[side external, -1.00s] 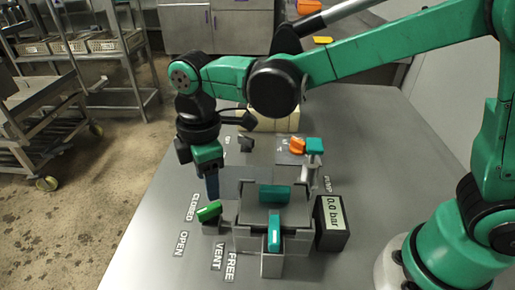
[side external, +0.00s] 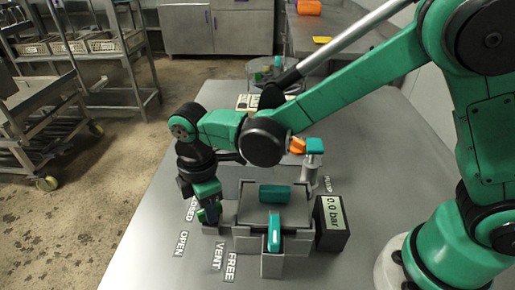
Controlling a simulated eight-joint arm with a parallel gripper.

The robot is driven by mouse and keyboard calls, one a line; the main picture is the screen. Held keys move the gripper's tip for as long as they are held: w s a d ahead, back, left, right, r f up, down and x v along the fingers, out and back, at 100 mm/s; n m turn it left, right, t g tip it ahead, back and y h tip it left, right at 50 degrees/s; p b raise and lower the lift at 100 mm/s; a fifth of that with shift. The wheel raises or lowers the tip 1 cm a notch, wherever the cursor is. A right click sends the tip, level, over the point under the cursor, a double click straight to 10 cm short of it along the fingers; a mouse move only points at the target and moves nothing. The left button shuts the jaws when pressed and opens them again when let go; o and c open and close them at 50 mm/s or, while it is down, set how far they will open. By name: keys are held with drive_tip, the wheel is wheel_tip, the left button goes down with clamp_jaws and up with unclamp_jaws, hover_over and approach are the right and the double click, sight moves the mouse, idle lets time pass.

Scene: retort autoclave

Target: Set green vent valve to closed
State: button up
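The green vent valve handle (side external: 201,215) is at the left side of the grey retort block (side external: 243,240), and only a small part of it shows. My gripper (side external: 209,214) points down right at the handle and covers most of it. I cannot tell whether the fingers touch the handle or are open or shut. The CLOSED label (side external: 192,211) is partly hidden behind my gripper. The OPEN label (side external: 181,243) lies nearer the front on the table. The handle's exact angle is hidden.
A teal block (side external: 275,195) lies on top of the retort, and a teal handle (side external: 275,233) stands at its front. A display (side external: 333,217) reading 0.0 bar stands to the right. An orange knob (side external: 297,146) and a teal-topped post (side external: 314,147) are behind.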

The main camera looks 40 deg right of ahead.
clamp_jaws()
drive_tip(key=shift+m, duration=0.4)
drive_tip(key=m, duration=0.6)
drive_tip(key=shift+m, duration=0.3)
drive_tip(key=m, duration=0.6)
drive_tip(key=shift+d, duration=0.1)
drive_tip(key=shift+m, duration=0.4)
drive_tip(key=shift+o, duration=2.2)
unclamp_jaws()
